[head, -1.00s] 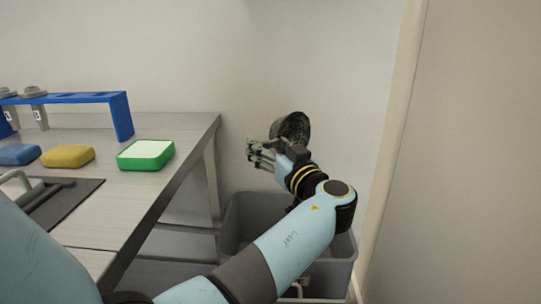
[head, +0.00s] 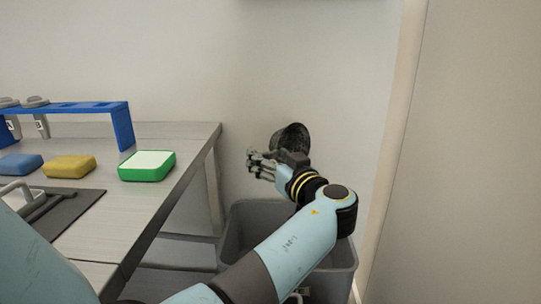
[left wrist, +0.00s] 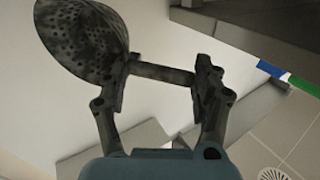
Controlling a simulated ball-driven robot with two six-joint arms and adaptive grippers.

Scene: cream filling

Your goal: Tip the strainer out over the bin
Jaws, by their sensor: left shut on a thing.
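The strainer (head: 290,138) is a dark, speckled, perforated bowl, held up above the grey bin (head: 240,225) near the wall. My left gripper (head: 263,163) is shut on its handle. In the left wrist view, the handle (left wrist: 160,72) runs crosswise between the two fingers of the gripper (left wrist: 160,90), and the bowl (left wrist: 82,40) sits at the left, on its side. I cannot tell whether anything is in the bowl. The bin stands on the floor beside the bench, partly hidden by my left arm. My right gripper is not in view.
The metal bench (head: 125,225) is at the left, its right edge close to the bin. On it are a green-and-white block (head: 148,166), a yellow block (head: 70,167), a blue block (head: 20,164) and a blue rack (head: 123,128). A wall panel (head: 460,150) closes the right side.

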